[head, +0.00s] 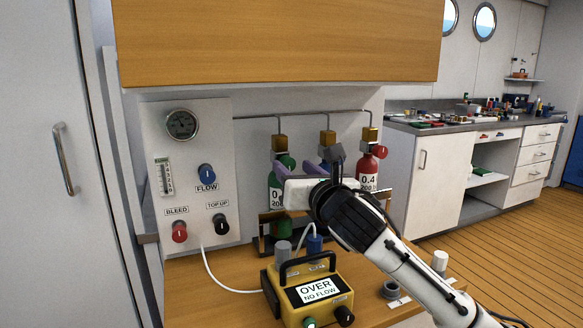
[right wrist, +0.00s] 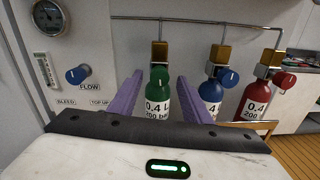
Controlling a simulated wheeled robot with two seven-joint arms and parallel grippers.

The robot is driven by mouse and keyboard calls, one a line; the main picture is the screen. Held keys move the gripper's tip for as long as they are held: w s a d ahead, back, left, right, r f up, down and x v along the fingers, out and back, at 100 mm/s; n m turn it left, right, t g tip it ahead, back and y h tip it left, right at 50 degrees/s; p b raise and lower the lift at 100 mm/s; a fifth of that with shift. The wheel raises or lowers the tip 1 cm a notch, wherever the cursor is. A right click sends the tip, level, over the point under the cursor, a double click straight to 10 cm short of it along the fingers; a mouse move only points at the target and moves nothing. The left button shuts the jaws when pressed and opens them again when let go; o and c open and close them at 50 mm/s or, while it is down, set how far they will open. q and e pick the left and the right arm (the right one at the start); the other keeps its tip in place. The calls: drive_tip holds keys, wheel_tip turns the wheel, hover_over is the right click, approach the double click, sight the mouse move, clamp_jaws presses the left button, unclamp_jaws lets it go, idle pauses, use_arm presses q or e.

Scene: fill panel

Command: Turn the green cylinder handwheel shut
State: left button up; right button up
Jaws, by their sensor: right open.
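The green cylinder (head: 274,192) stands at the left of three cylinders under the shelf, partly hidden by my right gripper in the head view. Its green handwheel (right wrist: 159,77) shows at the top of the cylinder in the right wrist view, below a brass block. My right gripper (head: 295,166) is open, with purple fingers pointing at the cylinder. In the right wrist view the fingers stand to either side of the handwheel and nothing is held. Whether they touch it I cannot tell. My left gripper is not in view.
The blue cylinder (right wrist: 210,97) and red cylinder (right wrist: 257,100) stand close on the right. A panel (head: 191,140) with gauge and knobs is at the left. A yellow box (head: 309,289) reading "OVER NO FLOW" sits on the wooden bench. A wooden cabinet (head: 275,45) hangs above.

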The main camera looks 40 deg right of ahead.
sight(287, 163)
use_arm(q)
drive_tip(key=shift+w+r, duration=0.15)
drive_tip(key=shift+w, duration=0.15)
use_arm(e)
drive_tip(key=shift+x, duration=1.05)
drive_tip(key=shift+c, duration=0.2)
